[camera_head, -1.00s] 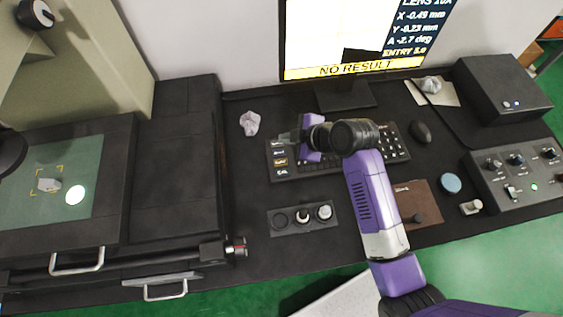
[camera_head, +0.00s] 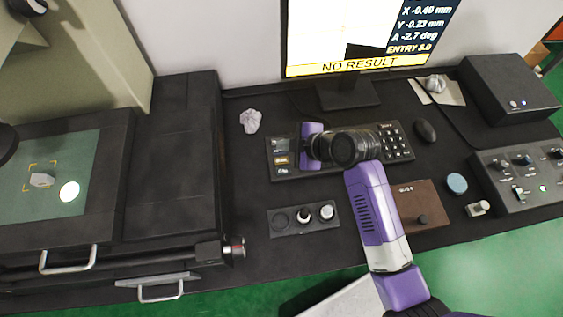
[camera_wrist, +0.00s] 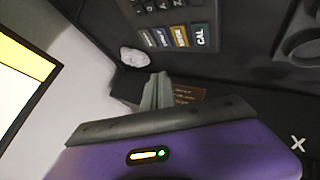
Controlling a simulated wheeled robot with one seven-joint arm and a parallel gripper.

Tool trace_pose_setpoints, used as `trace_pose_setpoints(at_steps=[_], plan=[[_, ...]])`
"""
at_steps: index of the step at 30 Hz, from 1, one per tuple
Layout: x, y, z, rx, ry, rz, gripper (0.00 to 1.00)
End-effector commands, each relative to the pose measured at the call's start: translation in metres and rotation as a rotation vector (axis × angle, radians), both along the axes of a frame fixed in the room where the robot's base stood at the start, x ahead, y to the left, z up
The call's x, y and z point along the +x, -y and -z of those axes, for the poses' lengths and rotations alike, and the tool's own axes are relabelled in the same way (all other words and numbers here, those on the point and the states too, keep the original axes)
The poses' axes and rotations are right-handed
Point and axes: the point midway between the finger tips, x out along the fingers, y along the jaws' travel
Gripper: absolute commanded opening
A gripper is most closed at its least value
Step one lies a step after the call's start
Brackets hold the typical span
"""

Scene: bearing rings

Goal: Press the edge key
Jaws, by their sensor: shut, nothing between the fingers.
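The black keyboard (camera_head: 350,150) lies on the dark desk below the monitor. Its left end has a column of larger coloured keys. In the wrist view these are a grey key (camera_wrist: 145,40), a blue key (camera_wrist: 163,38), a yellow-brown key (camera_wrist: 180,37) and a teal key marked CAL (camera_wrist: 201,35). I cannot read which is the edge key. My gripper (camera_wrist: 158,80) is shut and empty, its fingertips apart from the coloured keys in that picture. In the head view my purple gripper body (camera_head: 311,146) is over the keyboard's left part, just right of the coloured keys; its fingers are hidden.
The monitor (camera_head: 365,35) reads NO RESULT. A crumpled paper (camera_head: 250,121) lies left of the keyboard. A tray with round parts (camera_head: 304,217) lies in front. A mouse (camera_head: 425,131) and a control box (camera_head: 520,182) are to the right. A stage machine (camera_head: 110,200) stands left.

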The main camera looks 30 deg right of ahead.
Motion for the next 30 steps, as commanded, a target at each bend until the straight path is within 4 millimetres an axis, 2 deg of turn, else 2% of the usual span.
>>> trace_pose_setpoints(at_steps=[1, 3, 12, 30], plan=[[0.000, 0.000, 0.014, 0.001, -0.001, 0.000, 0.00], [0.000, 0.000, 0.023, 0.001, 0.000, 0.001, 0.00], [0.000, 0.000, 0.054, 0.000, 0.000, 0.000, 0.00], [0.000, 0.000, 0.056, 0.000, 0.000, 0.000, 0.00]])
